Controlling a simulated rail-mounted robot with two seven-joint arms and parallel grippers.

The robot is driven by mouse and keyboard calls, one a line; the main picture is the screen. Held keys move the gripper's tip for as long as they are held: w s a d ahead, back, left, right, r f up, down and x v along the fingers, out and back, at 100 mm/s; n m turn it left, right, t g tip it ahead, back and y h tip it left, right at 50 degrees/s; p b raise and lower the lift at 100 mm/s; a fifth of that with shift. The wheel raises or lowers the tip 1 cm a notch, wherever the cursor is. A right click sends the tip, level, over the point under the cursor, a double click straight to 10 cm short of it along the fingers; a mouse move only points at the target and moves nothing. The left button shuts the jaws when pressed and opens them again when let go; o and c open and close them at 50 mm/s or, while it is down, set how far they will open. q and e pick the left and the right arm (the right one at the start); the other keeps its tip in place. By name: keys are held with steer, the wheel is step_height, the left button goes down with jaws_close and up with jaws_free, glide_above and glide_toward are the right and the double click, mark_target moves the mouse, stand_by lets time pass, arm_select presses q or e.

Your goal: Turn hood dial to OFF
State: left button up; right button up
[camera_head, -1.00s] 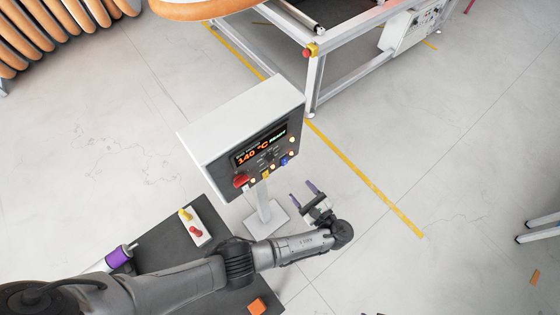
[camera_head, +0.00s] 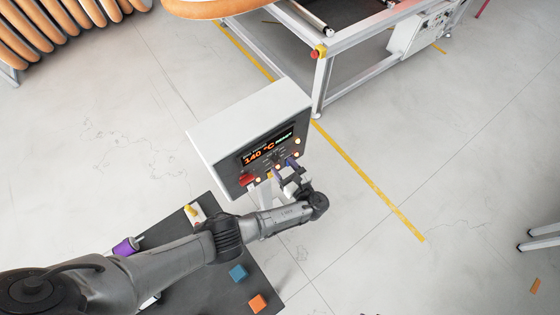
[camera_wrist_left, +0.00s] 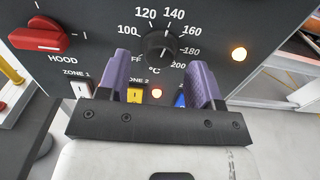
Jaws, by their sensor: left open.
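The hood dial is a red knob (camera_head: 247,179) at the lower left of the control panel's face (camera_head: 236,165). In the left wrist view the red knob (camera_wrist_left: 37,37) lies roughly crosswise above the word HOOD, with tick marks above it and to its right. My left gripper (camera_head: 284,173) is open in front of the panel's lower right part. In the left wrist view its two purple fingers (camera_wrist_left: 161,75) stand either side of the black temperature dial (camera_wrist_left: 157,44), below its middle. Whether they touch the panel I cannot tell. The hood dial is left of the fingers. My right gripper is not in view.
The panel display (camera_head: 267,148) reads 140 °C. Yellow (camera_wrist_left: 136,95) and blue (camera_wrist_left: 180,99) switches sit below the temperature dial. A metal frame (camera_head: 318,85) stands behind.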

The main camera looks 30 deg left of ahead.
arm_select(q)
steer(key=shift+x, duration=1.15)
steer(key=c, duration=0.9)
